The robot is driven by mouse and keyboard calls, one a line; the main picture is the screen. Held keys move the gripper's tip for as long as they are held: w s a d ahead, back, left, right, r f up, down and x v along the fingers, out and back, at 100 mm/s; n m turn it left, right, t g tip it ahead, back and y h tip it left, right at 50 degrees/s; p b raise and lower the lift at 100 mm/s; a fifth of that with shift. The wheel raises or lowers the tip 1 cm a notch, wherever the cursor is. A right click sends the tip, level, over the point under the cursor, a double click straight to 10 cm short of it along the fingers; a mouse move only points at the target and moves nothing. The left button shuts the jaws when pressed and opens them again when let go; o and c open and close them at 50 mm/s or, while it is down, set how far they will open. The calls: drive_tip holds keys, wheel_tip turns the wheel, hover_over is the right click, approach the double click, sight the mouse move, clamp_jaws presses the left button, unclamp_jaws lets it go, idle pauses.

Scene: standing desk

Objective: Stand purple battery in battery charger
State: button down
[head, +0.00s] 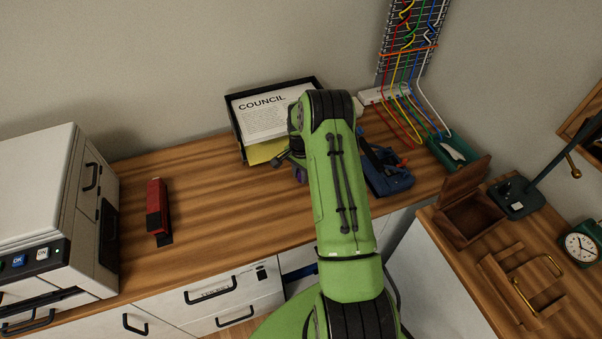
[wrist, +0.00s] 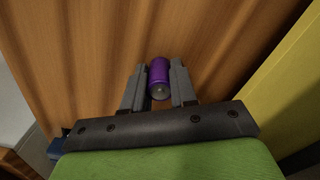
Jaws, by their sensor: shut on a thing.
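A purple battery (wrist: 159,78) is between the two grey fingers of my gripper (wrist: 158,72) in the wrist view, with one end facing the camera. The fingers are shut on it, and wood grain lies beyond. In the head view a small purple patch (head: 301,175) shows at the left edge of my green arm, which hides most of my gripper. A blue device with dark parts (head: 387,172) stands on the desk just right of my arm, partly covered by it. I cannot tell whether it is the battery charger.
A black paper tray (head: 234,135) with a COUNCIL sheet stands behind my gripper. A red and black stapler-like object (head: 157,208) lies at left beside a white machine (head: 40,205). A power strip (head: 385,94) with coloured cables is at back right. Desk between stapler and tray is clear.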

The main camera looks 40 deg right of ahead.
drive_tip(key=shift+f, duration=0.1)
drive_tip(key=c, duration=0.9)
unclamp_jaws()
